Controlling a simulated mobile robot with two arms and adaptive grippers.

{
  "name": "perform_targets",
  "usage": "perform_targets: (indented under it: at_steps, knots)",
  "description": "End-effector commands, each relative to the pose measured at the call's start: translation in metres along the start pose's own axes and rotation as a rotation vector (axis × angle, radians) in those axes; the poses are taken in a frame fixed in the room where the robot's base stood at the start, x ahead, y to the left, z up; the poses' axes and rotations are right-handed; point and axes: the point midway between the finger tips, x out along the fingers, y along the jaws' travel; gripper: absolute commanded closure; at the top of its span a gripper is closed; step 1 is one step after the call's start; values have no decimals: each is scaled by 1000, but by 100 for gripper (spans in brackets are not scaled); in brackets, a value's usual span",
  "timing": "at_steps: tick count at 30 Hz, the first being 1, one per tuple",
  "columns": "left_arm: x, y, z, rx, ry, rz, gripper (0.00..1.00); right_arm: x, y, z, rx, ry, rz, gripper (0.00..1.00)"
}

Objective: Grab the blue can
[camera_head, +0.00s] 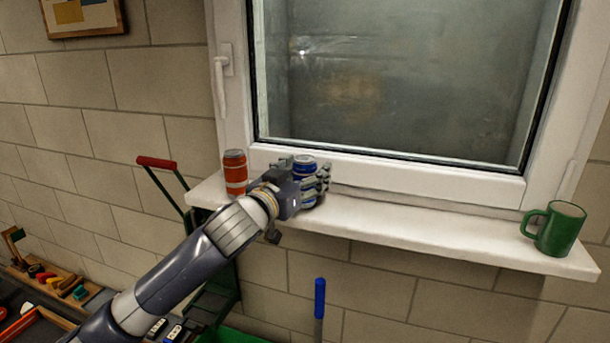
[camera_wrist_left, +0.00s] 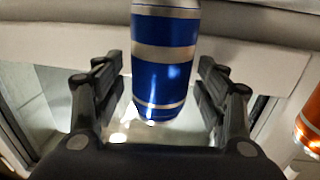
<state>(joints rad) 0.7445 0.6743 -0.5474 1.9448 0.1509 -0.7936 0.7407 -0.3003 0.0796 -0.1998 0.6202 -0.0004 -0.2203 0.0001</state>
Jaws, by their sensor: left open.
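The blue can (camera_head: 305,168) with silver bands stands on the white window sill, partly hidden by my left gripper (camera_head: 308,187). My left gripper reaches in from the left, with its fingers around the can. In the left wrist view the blue can (camera_wrist_left: 165,60) is between the two open fingers (camera_wrist_left: 163,95), with a gap visible on each side. My right gripper is in neither view.
An orange can (camera_head: 235,174) stands on the sill just left of my gripper; its edge also shows in the left wrist view (camera_wrist_left: 309,128). A green mug (camera_head: 558,230) stands at the sill's right end. The sill (camera_head: 430,226) between is clear. The window rises behind.

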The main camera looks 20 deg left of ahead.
Motion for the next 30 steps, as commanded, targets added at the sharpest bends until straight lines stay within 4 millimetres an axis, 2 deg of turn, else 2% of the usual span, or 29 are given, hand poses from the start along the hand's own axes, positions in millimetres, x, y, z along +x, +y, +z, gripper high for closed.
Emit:
perform_targets:
  at_steps: [8,14,15,25,30]
  knots:
    - [3,0,1,1,0,0,34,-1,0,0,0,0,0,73]
    - [3,0,1,1,0,0,68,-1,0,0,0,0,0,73]
    - [3,0,1,1,0,0,70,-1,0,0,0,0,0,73]
    - [3,0,0,1,0,0,70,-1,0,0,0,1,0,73]
    - [3,0,-6,0,4,0,70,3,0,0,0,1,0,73]
